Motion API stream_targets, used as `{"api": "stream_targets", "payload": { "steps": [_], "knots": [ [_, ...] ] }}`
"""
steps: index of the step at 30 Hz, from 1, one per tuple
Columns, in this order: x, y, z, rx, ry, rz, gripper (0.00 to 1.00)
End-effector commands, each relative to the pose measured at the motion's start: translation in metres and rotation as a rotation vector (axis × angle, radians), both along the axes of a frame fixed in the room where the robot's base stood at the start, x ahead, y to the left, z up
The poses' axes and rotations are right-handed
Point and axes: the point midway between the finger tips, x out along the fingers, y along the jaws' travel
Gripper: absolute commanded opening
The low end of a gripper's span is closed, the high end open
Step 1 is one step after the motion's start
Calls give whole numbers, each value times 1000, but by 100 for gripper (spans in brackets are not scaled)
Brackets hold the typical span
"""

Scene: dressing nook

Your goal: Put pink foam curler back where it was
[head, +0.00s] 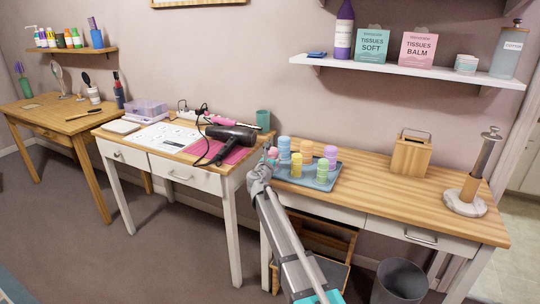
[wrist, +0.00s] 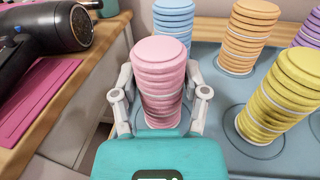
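The pink foam curler (wrist: 160,78) stands upright between the two fingers of my gripper (wrist: 160,88), which press against its sides in the wrist view. In the head view the pink curler (head: 272,154) is partly covered by my gripper (head: 268,165). It is at the left end of the blue-grey tray (head: 338,168). The blue (head: 284,145), orange (head: 307,152), purple (head: 330,157), yellow (head: 297,166) and green (head: 322,172) curlers stand upright on the tray.
A black hair dryer (head: 232,136) lies on a pink mat (head: 230,155) on the desk to the left. A wooden box (head: 411,154) and a holder with a marble base (head: 465,202) stand to the right. The tabletop between tray and box is clear.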

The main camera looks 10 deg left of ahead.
Motion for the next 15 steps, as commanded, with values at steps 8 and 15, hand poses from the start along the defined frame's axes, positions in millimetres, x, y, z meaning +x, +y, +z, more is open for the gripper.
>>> {"api": "stream_targets", "payload": {
  "steps": [8, 15],
  "knots": [
    [0, 0, 0, 0, 0, 0, 88],
    [0, 0, 1, 0, 0, 0, 88]
  ]
}}
